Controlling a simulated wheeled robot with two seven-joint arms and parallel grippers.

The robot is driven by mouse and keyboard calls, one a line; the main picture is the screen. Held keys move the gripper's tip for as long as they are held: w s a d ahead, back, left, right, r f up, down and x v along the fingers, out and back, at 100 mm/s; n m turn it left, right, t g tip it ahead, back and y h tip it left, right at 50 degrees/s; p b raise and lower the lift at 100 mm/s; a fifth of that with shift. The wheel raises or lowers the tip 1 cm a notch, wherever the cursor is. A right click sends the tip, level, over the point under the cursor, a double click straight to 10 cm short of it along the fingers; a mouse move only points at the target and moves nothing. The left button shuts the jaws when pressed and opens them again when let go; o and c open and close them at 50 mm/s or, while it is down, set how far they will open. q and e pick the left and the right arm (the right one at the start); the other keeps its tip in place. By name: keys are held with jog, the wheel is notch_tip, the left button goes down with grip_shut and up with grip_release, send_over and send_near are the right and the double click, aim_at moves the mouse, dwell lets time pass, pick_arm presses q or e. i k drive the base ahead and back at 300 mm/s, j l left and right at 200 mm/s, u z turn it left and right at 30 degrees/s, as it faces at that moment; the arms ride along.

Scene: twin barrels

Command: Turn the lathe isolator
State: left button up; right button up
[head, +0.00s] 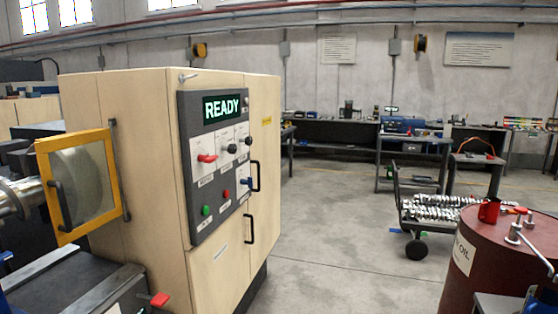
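The lathe's beige cabinet (130,150) stands at the left, with a dark control panel (205,218) on its angled face. A green screen (222,107) on the panel reads READY. Below the screen, a red-handled switch (207,158) sits on a white plate, its handle lying roughly sideways; it may be the isolator, but its label is too small to read. To its right are black knobs (232,148) and a blue-handled switch (245,181). A green button (206,211) and a red button (226,194) sit lower. Neither of my grippers is recognisable in view.
A yellow-framed guard (83,180) juts from the cabinet's left side. Black door handles (249,229) stick out right of the panel. A dark red barrel (480,260) stands at the lower right, near a loaded cart (437,212). Clear floor (340,230) lies between the cabinet and barrel.

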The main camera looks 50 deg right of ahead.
aim_at(206, 159)
jog(key=k+z, duration=0.1)
jog(key=z, duration=1.25)
